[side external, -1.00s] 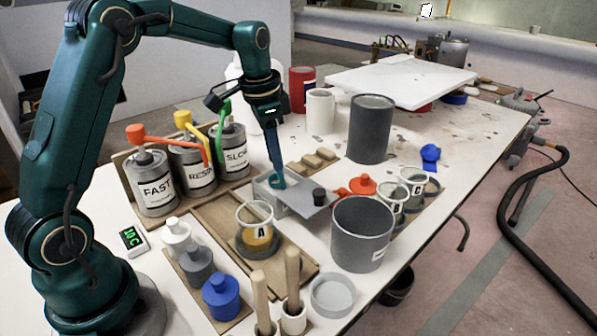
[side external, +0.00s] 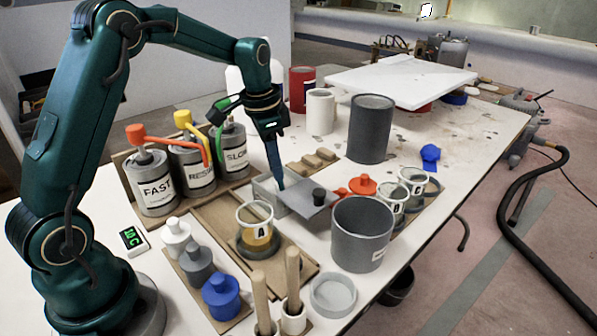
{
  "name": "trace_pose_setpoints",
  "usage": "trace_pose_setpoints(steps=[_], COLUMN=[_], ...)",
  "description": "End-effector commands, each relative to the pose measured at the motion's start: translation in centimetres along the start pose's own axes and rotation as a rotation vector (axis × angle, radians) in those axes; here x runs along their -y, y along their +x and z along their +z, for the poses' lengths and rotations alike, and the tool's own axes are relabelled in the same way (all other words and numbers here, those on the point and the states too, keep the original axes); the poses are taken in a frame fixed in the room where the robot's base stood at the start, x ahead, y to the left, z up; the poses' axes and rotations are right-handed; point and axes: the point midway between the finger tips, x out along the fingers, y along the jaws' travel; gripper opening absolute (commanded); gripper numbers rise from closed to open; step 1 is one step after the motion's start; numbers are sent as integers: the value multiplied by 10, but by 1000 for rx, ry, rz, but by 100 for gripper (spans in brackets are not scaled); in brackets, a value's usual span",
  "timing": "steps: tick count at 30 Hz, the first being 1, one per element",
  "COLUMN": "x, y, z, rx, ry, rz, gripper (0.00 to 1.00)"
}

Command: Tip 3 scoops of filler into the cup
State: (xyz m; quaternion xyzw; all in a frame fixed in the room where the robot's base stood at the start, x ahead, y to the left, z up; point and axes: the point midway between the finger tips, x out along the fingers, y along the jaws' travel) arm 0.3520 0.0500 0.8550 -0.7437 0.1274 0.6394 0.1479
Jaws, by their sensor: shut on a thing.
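My gripper (side external: 268,124) is shut on the upper end of a long dark blue scoop (side external: 274,160), which hangs nearly upright. The scoop's lower end is at the open part of a grey box (side external: 270,198), and its bowl is hidden or too small to make out. A grey lid plate (side external: 312,192) with a black knob lies over the box's right part. The clear cup marked A (side external: 254,217) stands in front of the box on a dark round base, with amber contents low inside. The filler in the box cannot be made out.
Cans marked FAST (side external: 155,192), RESIN (side external: 193,178) and SLOW (side external: 233,158) with pumps stand behind left. Cups B (side external: 389,205) and C (side external: 413,184) stand right, behind a large grey pot (side external: 361,235). Sticks in holders (side external: 293,275) and small bottles (side external: 221,299) stand in front.

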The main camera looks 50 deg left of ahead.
Motion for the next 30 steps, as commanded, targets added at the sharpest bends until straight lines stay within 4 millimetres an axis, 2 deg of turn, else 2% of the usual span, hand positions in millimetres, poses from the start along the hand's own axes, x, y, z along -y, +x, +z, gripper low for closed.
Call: trace_pose_setpoints(steps=[8,30], x=[1,4], y=[-6,-62], z=[-2,-10], rx=[-2,-3], ry=[0,0], rz=[-2,-3], gripper=[0,0])
